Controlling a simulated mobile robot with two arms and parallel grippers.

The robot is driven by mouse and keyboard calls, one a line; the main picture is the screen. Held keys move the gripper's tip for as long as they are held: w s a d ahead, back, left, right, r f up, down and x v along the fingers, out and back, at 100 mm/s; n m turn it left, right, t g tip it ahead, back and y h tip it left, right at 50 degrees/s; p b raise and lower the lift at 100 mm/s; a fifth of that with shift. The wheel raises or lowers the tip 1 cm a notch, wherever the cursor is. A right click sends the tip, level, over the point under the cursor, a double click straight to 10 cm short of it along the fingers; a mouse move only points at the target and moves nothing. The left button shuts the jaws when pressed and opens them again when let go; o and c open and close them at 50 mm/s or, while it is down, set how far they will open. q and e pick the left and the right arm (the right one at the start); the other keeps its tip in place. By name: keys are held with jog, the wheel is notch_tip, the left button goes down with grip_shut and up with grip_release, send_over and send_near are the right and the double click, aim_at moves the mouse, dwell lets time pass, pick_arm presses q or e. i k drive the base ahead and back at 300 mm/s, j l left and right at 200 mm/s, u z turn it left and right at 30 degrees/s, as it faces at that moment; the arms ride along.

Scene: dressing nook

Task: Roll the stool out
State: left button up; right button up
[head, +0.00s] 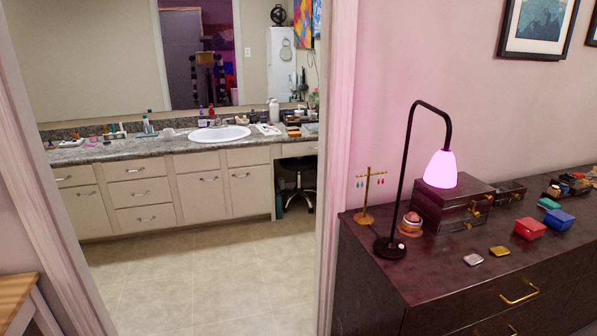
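The dark stool (297,186) shows in the head view through the doorway. It stands in the knee space at the right end of the vanity counter (160,147), below the countertop. Its upper part is in shadow, and the door frame stands just right of it. Neither of my grippers is in view.
The doorway lies between the left door frame (45,170) and the right door frame (338,150). The tiled floor (200,280) is clear up to the vanity. A dark dresser (450,275) with a lit lamp (441,168) stands right, a wooden table (18,295) left.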

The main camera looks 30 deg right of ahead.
aim_at(297, 190)
jog(key=i+l, duration=0.15)
jog(key=i, duration=0.4)
jog(key=i+l, duration=0.15)
jog(key=i, duration=0.4)
jog(key=i+l, duration=0.15)
jog(key=i, duration=0.4)
jog(key=i+l, duration=0.2)
jog(key=i, duration=0.35)
jog(key=i+l, duration=0.15)
jog(key=i, duration=0.4)
jog(key=i+l, duration=0.35)
jog(key=i, duration=0.2)
jog(key=i+l, duration=0.35)
jog(key=i, duration=0.2)
jog(key=i+l, duration=0.3)
jog(key=i, duration=0.25)
